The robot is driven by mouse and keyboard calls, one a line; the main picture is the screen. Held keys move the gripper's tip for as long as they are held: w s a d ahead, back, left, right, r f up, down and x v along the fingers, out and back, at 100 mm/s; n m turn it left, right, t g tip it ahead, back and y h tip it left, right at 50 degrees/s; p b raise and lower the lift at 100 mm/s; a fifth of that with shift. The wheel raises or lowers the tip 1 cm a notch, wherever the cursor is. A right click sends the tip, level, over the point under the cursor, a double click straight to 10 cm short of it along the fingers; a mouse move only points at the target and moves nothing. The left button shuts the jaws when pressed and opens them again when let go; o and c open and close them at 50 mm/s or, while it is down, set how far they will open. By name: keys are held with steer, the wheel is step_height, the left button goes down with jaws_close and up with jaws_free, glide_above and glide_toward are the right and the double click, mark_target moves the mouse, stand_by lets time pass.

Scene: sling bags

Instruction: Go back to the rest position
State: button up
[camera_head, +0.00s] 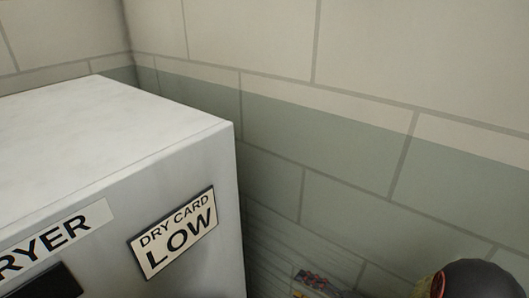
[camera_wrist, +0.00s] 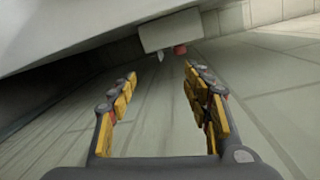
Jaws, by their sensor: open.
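My gripper (camera_wrist: 160,74) is open in the wrist view, with its two yellow-padded fingers apart and nothing between them. It points along a grey-green plank-like surface. In the head view, only a small part of my gripper shows at the bottom edge, right of a white dryer (camera_head: 110,125). A dark rounded part of my arm shows in the bottom right corner. The rest of my arm is out of view.
The dryer fills the left of the head view and bears a "DRY CARD LOW" sign (camera_head: 173,232). A tiled wall (camera_head: 340,150) stands behind. In the wrist view, a grey block (camera_wrist: 170,31) and a small red thing (camera_wrist: 180,50) lie beyond my fingertips.

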steer(key=s+a+f+g, duration=0.1)
steer(key=s+a+g, duration=0.2)
steer(key=s+g, duration=0.5)
steer(key=s+d+r+n+g+h+p, duration=0.2)
steer(key=s+d+r+n+g+h, duration=0.15)
steer(key=s+r+h, duration=0.35)
steer(key=s+d+r+n+t+h+p, duration=0.35)
steer(key=d+r+h, duration=0.25)
steer(key=d+r, duration=0.5)
steer(key=a+r+n+t+h+p, duration=0.1)
steer(key=a+r+t, duration=0.3)
steer(key=r, duration=1)
steer(key=shift+w+a+n+p, duration=0.25)
steer(key=shift+w+n+p, duration=0.05)
steer(key=shift+n, duration=0.5)
steer(key=shift+r, duration=0.1)
steer(key=shift+c, duration=0.4)
